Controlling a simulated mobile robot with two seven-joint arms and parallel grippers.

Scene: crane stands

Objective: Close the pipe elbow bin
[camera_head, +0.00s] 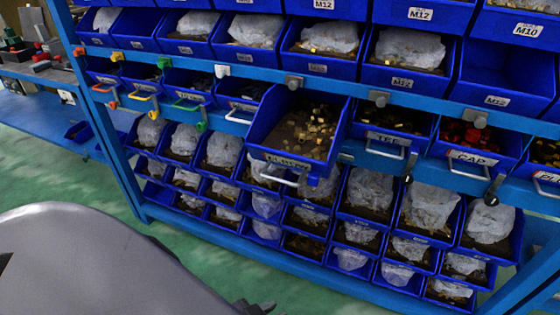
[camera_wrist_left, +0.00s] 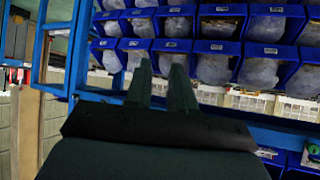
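The pipe elbow bin (camera_head: 318,168) is a blue bin labelled ELBOW in the middle of the head view. It juts out from its row, clearly further forward than the TEE bin (camera_head: 385,138) on its right. Small brass-coloured fittings (camera_head: 310,133) lie inside, and a pale handle (camera_head: 280,176) is on its front. In the left wrist view my left gripper (camera_wrist_left: 160,68) shows two dark fingers with a gap between them, open and empty. It faces rows of blue bins and touches none that I can see. My right gripper is not in view.
The CAP bin (camera_head: 475,155) with red parts sits further right in the same row. Bins with plastic bags (camera_head: 370,190) fill the rows below, and larger bins (camera_head: 410,50) sit above. Green floor (camera_head: 180,240) is open in front of the blue rack.

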